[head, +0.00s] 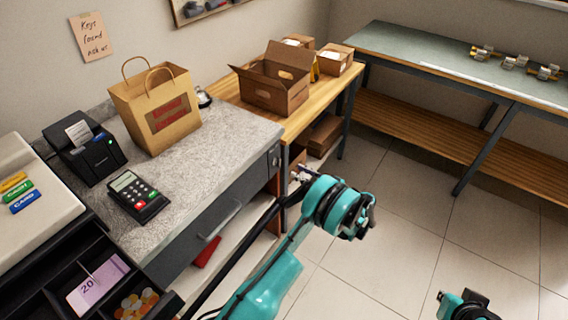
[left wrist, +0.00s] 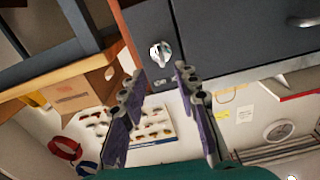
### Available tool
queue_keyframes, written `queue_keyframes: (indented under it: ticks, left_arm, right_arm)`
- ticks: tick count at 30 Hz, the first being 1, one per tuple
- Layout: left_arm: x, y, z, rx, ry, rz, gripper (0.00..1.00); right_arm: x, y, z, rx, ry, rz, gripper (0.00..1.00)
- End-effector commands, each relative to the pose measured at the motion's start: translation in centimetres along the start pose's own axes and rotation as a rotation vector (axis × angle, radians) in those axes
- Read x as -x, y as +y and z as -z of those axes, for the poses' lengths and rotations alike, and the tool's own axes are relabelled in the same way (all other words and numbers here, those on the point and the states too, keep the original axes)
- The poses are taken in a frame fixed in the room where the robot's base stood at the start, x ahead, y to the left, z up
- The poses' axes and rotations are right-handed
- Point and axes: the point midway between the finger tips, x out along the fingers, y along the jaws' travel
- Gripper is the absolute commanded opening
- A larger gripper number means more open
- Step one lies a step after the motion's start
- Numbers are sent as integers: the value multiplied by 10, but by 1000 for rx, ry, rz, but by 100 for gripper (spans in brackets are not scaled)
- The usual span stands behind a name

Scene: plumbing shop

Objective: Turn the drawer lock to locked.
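The drawer lock is a small silver knob (left wrist: 160,53) on a dark grey panel beside the drawer (left wrist: 245,35). In the head view the lock (head: 274,159) is at the right end of the counter's front, and the drawer (head: 225,210) is to its left. My left gripper (left wrist: 158,72) is open and empty, its two fingers pointing at the lock. The knob appears between and just beyond the fingertips, apparently not touched.
The counter (head: 215,150) holds a paper bag (head: 157,108), a card terminal (head: 137,195) and a printer (head: 85,145). An open cash tray (head: 75,270) is at lower left. A wooden table (head: 300,118) with boxes stands beyond the counter. The tiled floor (head: 400,220) is clear.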

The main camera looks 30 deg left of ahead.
Motion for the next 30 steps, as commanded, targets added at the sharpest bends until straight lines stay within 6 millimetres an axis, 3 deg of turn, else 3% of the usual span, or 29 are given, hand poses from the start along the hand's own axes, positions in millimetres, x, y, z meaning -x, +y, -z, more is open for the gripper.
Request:
queue_keyframes:
  ticks: [5,15,27,30]
  left_arm:
    - [-16,-1,-3,8,7,5,31]
    - [-68,0,-3,6,6,4,31]
    - [-78,0,-1,5,5,2,31]
    - [-78,0,-1,5,5,2,5]
  right_arm:
    - [-5,0,-4,0,0,0,0]
    - [-18,0,-13,0,0,0,0]
    - [-19,0,-14,0,0,0,0]
    - [-19,0,-14,0,0,0,0]
